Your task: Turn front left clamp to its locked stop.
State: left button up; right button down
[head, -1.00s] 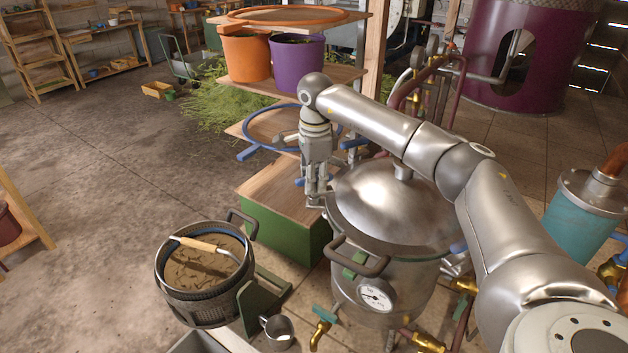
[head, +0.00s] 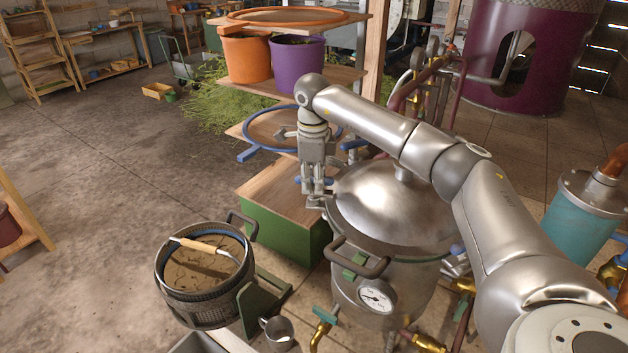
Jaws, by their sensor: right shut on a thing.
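The still pot (head: 400,285) stands at centre right with its domed steel lid (head: 375,205) on. My right gripper (head: 315,192) points down at the lid's left rim. It is shut on the blue handle of the front left clamp (head: 328,181). Blue ends of the handle show on both sides of the fingers, which hide its middle. From here I cannot tell whether the clamp is at its stop. My left gripper is out of view.
Another blue clamp handle (head: 354,144) sits at the lid's back left. A dark pot handle (head: 357,258) and a pressure gauge (head: 376,299) are at the front. A green box (head: 270,228) stands left of the pot, and a basket (head: 207,318) stands front left.

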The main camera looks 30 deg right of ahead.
aim_at(313, 179)
jog(key=shift+r, duration=0.1)
jog(key=c, duration=1.3)
grip_release()
notch_tip(313, 179, up, 12)
jog(key=shift+s+a, duration=0.25)
